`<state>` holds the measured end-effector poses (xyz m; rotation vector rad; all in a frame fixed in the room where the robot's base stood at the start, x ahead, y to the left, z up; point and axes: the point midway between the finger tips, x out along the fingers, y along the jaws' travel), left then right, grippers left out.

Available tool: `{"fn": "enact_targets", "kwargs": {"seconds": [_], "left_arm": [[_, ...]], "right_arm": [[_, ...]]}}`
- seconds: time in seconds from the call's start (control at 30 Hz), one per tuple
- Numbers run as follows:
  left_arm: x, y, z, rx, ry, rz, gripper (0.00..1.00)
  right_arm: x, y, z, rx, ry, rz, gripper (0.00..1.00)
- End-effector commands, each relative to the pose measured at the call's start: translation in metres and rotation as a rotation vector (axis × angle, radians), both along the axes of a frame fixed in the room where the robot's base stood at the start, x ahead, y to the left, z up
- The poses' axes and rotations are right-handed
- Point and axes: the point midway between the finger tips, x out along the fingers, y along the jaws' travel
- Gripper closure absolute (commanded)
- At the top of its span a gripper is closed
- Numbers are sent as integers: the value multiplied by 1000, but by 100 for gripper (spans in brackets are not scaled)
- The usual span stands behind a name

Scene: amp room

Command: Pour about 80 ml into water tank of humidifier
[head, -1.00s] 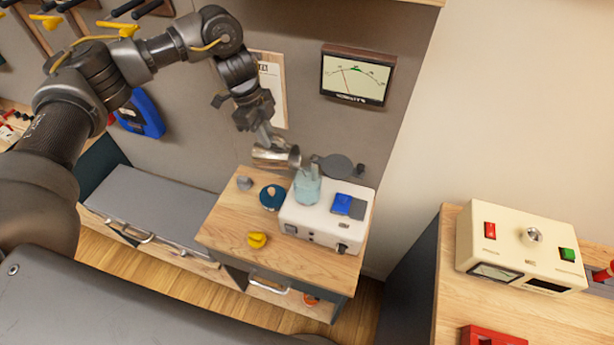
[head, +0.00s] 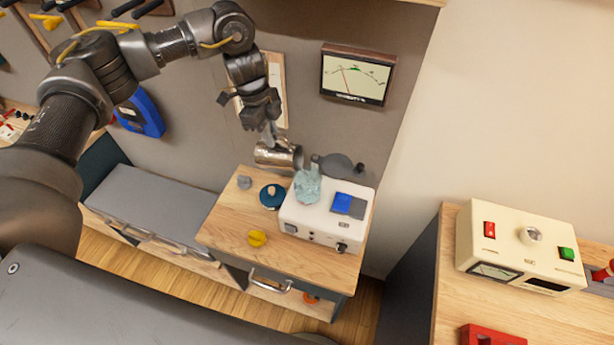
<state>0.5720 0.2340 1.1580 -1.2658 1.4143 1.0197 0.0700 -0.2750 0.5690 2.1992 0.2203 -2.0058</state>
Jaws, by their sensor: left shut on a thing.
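A shiny metal cup (head: 276,154) is held tilted, its mouth toward the right, in my left gripper (head: 268,136), which is shut on it. The humidifier is a white box (head: 303,222) on a small wooden cabinet. Its pale, translucent water tank (head: 307,186) stands on top at the left, just below and right of the cup's mouth. Whether water is flowing is too small to tell. My right gripper is not in view.
A dark blue round piece with a knob (head: 271,195), a small grey piece (head: 244,182) and a yellow piece (head: 257,238) lie on the wooden cabinet top (head: 222,222). A cream control box (head: 522,245) stands on the right bench.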

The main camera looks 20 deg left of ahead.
Motion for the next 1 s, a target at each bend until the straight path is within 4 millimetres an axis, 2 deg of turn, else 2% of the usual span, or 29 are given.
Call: {"fn": "enact_targets", "kwargs": {"seconds": [1.0], "left_arm": [[0,-6,7,79,-12,-1,100]], "right_arm": [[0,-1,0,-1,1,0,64]]}}
